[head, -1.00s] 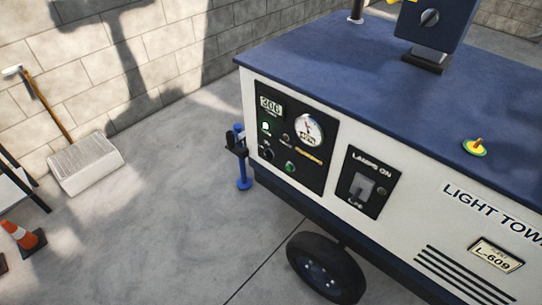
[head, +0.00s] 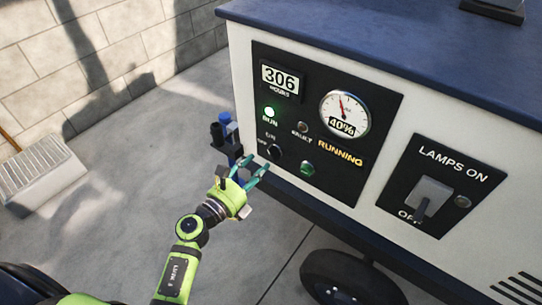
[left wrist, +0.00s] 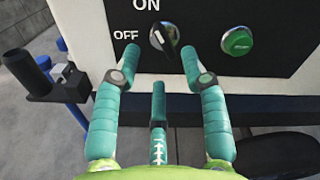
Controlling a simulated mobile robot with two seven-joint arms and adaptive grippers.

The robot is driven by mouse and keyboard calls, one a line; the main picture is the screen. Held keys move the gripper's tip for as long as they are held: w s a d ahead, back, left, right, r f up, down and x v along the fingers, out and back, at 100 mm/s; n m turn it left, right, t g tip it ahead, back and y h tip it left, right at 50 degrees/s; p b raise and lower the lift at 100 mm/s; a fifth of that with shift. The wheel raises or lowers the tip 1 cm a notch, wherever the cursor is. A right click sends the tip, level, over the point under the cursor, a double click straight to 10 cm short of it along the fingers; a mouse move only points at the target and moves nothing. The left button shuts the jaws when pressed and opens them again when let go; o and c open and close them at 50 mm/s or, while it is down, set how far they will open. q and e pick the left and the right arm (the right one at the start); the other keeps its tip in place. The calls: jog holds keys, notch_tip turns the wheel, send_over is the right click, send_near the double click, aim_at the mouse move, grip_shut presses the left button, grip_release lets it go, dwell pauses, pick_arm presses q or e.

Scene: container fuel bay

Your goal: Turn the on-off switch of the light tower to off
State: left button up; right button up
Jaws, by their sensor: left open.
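The light tower (head: 235,95) is a white cabinet with a blue top. On its black control panel (head: 330,75) sits a dark round on-off switch (head: 274,151), marked ON above and OFF to its left. The switch also shows in the left wrist view (left wrist: 163,38); I cannot tell for sure which mark it points to. My left gripper (head: 256,168) is open and empty, just below and in front of the switch. In the left wrist view, its fingertips (left wrist: 156,58) stand apart, with the switch beyond the gap. My right gripper is not in view.
A green button (head: 307,167) sits right of the switch. The green RUN lamp (head: 268,112) and RUNNING sign (head: 340,152) are lit. A LAMPS ON lever panel (head: 432,185) is further right. A blue jack post (head: 228,135) stands left of the panel.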

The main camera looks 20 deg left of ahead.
aim_at(274, 153)
pick_arm(q)
jog(key=x, duration=0.5)
jog(key=shift+d, duration=0.1)
grip_shut()
